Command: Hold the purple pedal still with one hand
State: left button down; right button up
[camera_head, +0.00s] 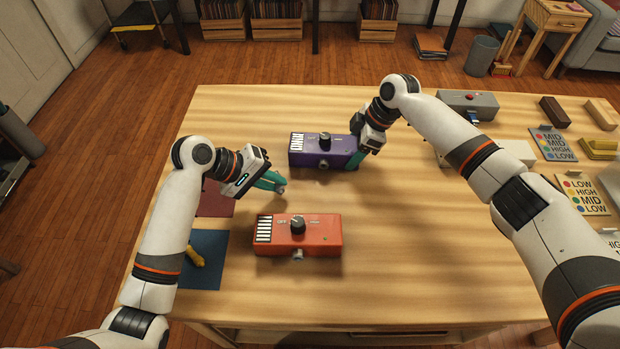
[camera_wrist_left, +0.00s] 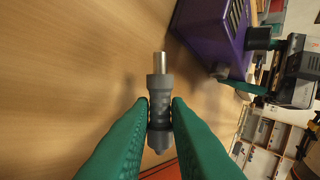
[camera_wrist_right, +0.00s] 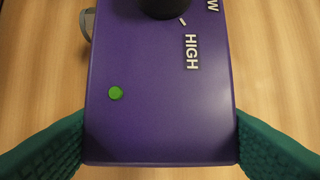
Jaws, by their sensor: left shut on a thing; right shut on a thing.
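The purple pedal (camera_head: 322,150) lies on the table with a black knob and a striped label at its left end. My right gripper (camera_head: 362,152) is shut on its right end. In the right wrist view the green fingers press the two sides of the purple pedal (camera_wrist_right: 160,100), near a green dot. My left gripper (camera_head: 276,184) is shut on a small grey plug with a metal tip (camera_wrist_left: 159,100), held left of and nearer than the purple pedal, apart from it. An orange pedal (camera_head: 298,236) lies in front, with a black knob and a small jack on its near side.
A blue mat (camera_head: 212,272) with a yellow item (camera_head: 195,257) and a dark red mat (camera_head: 214,203) lie at the left edge. A grey box (camera_head: 468,103), label cards (camera_head: 553,145) and blocks (camera_head: 553,110) fill the right side. The table's middle right is bare.

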pick_arm(q)
jog(key=a+r+n+t, duration=0.1)
jog(key=a+r+n, duration=0.25)
jog(key=a, duration=0.55)
jog(key=a+r+n+t, duration=0.15)
jog(key=a+n, duration=0.25)
jog(key=a, duration=0.4)
jog(key=shift+g, duration=0.45)
jog(key=shift+s+f, duration=0.15)
jog(key=shift+f, duration=1.2)
jog(key=shift+s+f, duration=0.15)
jog(key=shift+f, duration=1.15)
jog(key=c, duration=1.3)
grip_release()
jog(key=shift+a, duration=0.1)
jog(key=v, duration=1.2)
